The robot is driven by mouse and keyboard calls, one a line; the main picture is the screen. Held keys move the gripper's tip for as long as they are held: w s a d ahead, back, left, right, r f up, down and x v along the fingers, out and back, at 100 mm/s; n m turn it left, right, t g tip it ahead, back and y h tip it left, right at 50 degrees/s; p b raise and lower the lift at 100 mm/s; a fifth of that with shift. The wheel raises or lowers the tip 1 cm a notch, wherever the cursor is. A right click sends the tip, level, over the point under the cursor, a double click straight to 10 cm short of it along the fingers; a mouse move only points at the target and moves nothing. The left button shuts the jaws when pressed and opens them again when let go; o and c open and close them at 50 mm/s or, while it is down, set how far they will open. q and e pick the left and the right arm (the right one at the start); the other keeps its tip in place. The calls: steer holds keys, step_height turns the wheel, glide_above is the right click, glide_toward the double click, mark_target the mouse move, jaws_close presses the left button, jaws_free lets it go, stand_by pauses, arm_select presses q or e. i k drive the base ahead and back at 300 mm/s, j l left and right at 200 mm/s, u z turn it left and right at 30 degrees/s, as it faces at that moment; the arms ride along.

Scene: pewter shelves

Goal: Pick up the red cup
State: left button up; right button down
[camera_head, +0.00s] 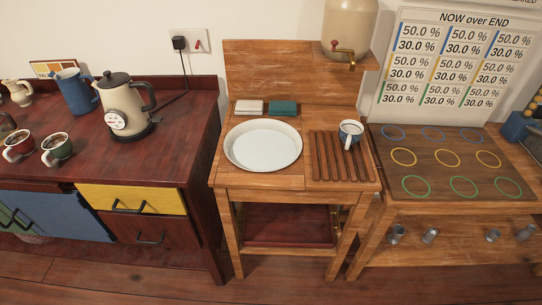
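A red cup (20,147) with a light rim and dark contents stands on the dark red-brown counter (160,160) at the far left of the head view. A dark green cup (56,149) stands just to its right, with a small gap or touching; I cannot tell which. Neither of my grippers shows in the head view, so their state is hidden.
A kettle (120,104) on its base and a blue pitcher (75,92) stand behind the cups. A white basin (263,145) and a blue-and-white cup (350,132) by a slatted rack (342,160) are on the middle wooden stand. The counter's front right is clear.

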mark_target(25, 147)
steer(key=u, duration=1.55)
steer(key=i+j+z, duration=0.15)
steer(key=i+j, duration=0.2)
steer(key=i+j+z, duration=0.1)
steer(key=i+j, duration=0.2)
steer(key=j, duration=0.2)
